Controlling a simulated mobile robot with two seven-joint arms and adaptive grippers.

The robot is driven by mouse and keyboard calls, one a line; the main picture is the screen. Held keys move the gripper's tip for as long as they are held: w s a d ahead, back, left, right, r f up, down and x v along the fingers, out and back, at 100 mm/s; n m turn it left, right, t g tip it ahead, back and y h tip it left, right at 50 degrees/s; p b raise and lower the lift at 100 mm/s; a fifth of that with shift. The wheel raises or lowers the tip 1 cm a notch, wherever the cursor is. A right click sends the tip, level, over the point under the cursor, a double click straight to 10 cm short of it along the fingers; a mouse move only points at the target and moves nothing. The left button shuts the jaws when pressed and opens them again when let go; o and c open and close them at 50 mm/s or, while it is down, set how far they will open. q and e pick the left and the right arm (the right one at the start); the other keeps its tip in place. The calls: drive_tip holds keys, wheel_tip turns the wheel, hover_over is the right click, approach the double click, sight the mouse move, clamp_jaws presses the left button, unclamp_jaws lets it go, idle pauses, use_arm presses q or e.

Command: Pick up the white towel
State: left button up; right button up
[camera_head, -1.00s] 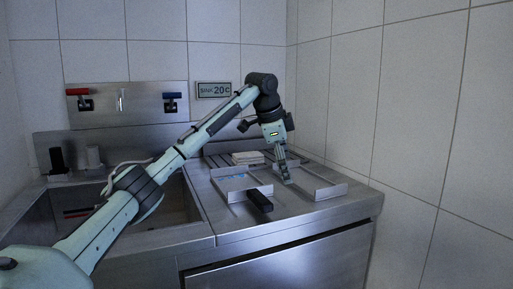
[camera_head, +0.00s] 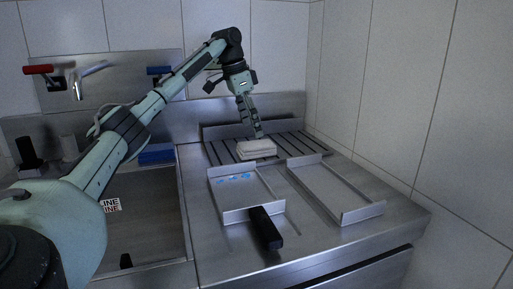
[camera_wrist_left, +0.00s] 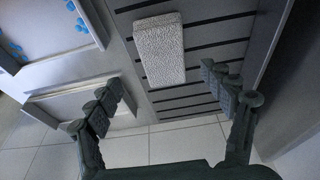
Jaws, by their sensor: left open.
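The white towel (camera_head: 257,149) is a folded stack lying on the slotted drainboard of the steel counter in the head view. In the left wrist view the towel (camera_wrist_left: 159,48) is a pale textured block, ahead of and between the fingers. My left gripper (camera_head: 258,136) hangs just above and behind the towel in the head view. Its two fingers (camera_wrist_left: 165,88) are spread apart in the left wrist view, with nothing between their tips. The towel appears apart from both fingers. My right gripper is not seen.
A tray with blue pieces (camera_head: 222,202) stands in front of the towel. An empty metal tray (camera_head: 358,212) is to its right. The sink (camera_head: 150,215) is at left. The tiled wall (camera_head: 385,100) bounds the right.

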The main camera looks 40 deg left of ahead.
sight(255, 143)
use_arm(q)
drive_tip(key=x, duration=0.6)
drive_tip(key=shift+a+f, duration=0.15)
drive_tip(key=shift+a, duration=0.15)
drive_tip(key=c, duration=1.3)
